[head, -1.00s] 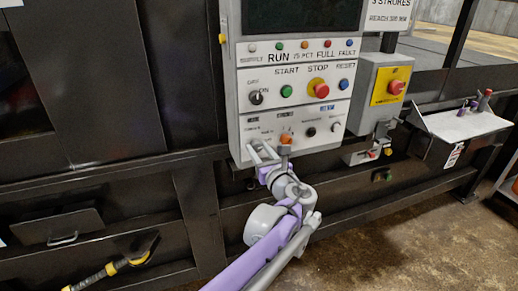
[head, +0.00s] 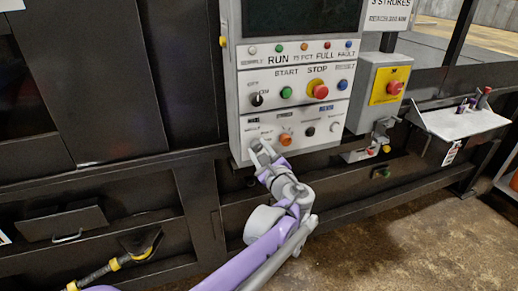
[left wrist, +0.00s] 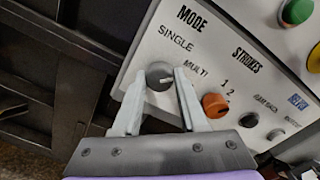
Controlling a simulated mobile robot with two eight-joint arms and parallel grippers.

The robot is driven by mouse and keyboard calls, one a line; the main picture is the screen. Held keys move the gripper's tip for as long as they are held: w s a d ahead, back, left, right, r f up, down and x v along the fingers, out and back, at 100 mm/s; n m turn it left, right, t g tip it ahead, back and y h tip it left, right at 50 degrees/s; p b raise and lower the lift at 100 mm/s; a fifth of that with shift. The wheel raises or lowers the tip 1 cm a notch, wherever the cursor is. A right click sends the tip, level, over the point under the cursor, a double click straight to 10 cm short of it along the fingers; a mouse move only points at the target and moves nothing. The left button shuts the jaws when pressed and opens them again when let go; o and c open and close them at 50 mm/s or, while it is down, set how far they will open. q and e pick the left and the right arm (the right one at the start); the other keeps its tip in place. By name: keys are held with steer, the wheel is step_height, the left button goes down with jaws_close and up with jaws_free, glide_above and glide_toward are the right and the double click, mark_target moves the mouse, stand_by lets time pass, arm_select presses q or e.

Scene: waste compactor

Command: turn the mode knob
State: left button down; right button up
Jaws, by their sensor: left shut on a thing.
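The mode knob (left wrist: 159,75) is a small round grey knob with a pale pointer mark, below the MODE heading and beside the labels SINGLE and MULTI in the left wrist view. My left gripper (left wrist: 161,79) is shut on it, with one pale finger on either side. I cannot tell exactly which label the mark points to. In the head view my left gripper (head: 260,147) reaches up to the lower left corner of the control panel (head: 243,118), and its fingers mostly cover the knob. My right gripper is not in view.
The orange STROKES knob (left wrist: 215,105) sits just right of my fingers. A black knob (head: 310,131) and a white one are further right. START (head: 286,92), STOP (head: 320,90) and a blue button are above. A red emergency button (head: 394,88) is on a box to the right.

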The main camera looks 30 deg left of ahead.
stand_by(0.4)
arm_select(q)
steer(key=shift+c, duration=2.2)
jaws_free()
steer(key=b+v, duration=0.1)
steer(key=v, duration=1)
steer(key=shift+a, duration=0.1)
